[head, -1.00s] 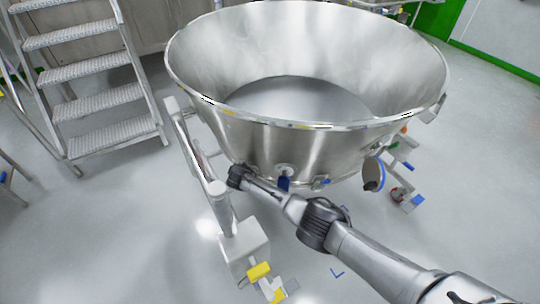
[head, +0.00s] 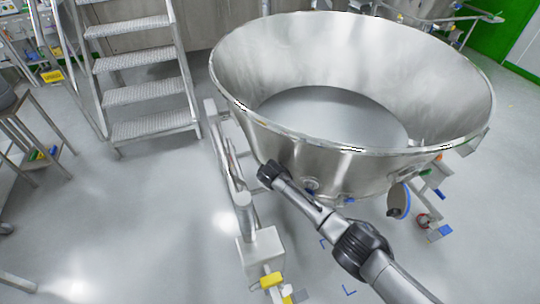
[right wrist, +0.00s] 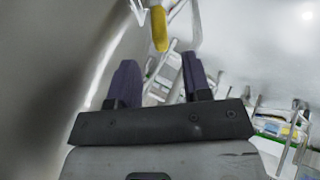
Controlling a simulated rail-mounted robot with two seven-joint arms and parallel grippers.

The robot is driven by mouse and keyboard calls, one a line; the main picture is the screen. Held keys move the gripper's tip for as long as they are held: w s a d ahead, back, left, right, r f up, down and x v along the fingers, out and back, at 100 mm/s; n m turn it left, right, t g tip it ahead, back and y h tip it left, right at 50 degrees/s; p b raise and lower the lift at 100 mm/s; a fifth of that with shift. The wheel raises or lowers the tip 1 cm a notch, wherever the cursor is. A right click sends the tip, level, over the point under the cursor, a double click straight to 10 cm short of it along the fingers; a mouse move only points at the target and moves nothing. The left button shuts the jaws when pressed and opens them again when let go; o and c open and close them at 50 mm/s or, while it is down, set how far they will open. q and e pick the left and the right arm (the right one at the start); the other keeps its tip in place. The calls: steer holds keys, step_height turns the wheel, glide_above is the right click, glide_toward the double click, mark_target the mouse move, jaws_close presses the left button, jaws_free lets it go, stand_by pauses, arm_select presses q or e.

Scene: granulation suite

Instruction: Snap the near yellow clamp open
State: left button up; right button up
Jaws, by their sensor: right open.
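A yellow clamp handle (right wrist: 159,28) hangs from a metal fitting in the right wrist view. It is beyond and between the tips of my right gripper (right wrist: 158,76), whose two dark purple fingers are apart and empty. The handle does not appear to touch either finger. In the head view my right arm reaches from the lower right toward the front of the big steel bowl (head: 265,130); its gripper is not clearly made out there. I cannot pick out the clamp on the bowl in the head view. My left gripper is in neither view.
Below the bowl's near left side is a metal frame with a box foot (head: 262,250) and a yellow pedal (head: 271,281). A round blue-edged part (head: 398,200) sticks out at the bowl's lower right. Steel steps (head: 140,80) stand at the left. Floor at lower left is clear.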

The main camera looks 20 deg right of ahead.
steer(key=s+a+r+p, duration=0.1)
steer(key=s+r, duration=0.1)
steer(key=r, duration=0.4)
steer(key=s+a+r+m+p, duration=0.1)
steer(key=s+r, duration=0.2)
steer(key=r, duration=0.4)
steer(key=shift+a+h, duration=0.3)
steer(key=shift+s+r, duration=0.1)
